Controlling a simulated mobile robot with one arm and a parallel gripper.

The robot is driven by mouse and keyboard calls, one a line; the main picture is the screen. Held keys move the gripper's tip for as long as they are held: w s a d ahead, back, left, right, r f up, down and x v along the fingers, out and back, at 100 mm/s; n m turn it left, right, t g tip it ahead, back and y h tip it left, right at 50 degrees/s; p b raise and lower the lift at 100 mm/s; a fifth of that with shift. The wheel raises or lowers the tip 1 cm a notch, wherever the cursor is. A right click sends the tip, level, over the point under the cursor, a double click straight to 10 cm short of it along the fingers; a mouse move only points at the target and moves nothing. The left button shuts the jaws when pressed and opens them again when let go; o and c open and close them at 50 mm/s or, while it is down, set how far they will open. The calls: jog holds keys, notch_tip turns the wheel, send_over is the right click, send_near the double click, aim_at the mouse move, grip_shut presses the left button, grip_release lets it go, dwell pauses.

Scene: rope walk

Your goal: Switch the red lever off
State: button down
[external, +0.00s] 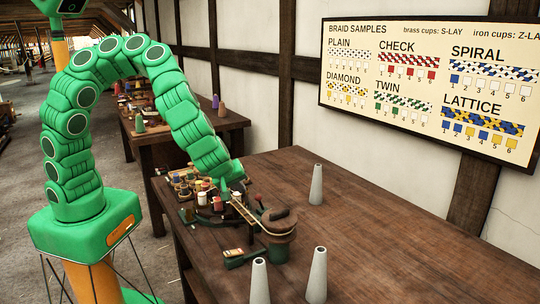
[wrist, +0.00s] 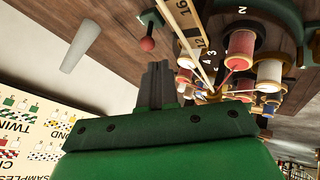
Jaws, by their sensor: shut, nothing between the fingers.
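The red lever shows as a small red ball knob (external: 258,197) on the braiding machine at the near left of the table. In the wrist view the red knob (wrist: 147,44) sits at the end of a short stem, beside a green bracket and a marked ruler. My gripper (wrist: 158,66) is shut and empty, its grey fingertips a short way from the knob with a visible gap in the picture. In the external view my gripper (external: 226,186) is at the arm's end, left of the knob, over the bobbins and largely hard to make out. Which setting the lever is in, I cannot tell.
Bobbins with red and white thread (wrist: 240,47) crowd close to the fingers. The ruler (external: 243,212) slants toward a brown drum (external: 278,220). Grey cones (external: 316,184) stand on the table (external: 400,240), whose right side is clear. A braid sample board (external: 430,80) hangs behind.

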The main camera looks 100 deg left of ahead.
jog(key=shift+x, duration=3.55)
jog(key=shift+w+a+r, duration=0.45)
jog(key=shift+w+a, duration=0.2)
jog(key=shift+w+a+r, duration=0.4)
jog(key=shift+w+a, duration=0.25)
jog(key=shift+w+a+r, duration=0.15)
jog(key=shift+w+a, duration=0.95)
jog(key=shift+a, duration=0.05)
jog(key=shift+w+r, duration=0.1)
notch_tip(320, 180, up, 9)
send_over(257, 196)
jog(key=w, duration=0.5)
jog(key=shift+s+a+r, duration=0.1)
jog(key=shift+a+r, duration=0.05)
jog(key=shift+a, duration=0.15)
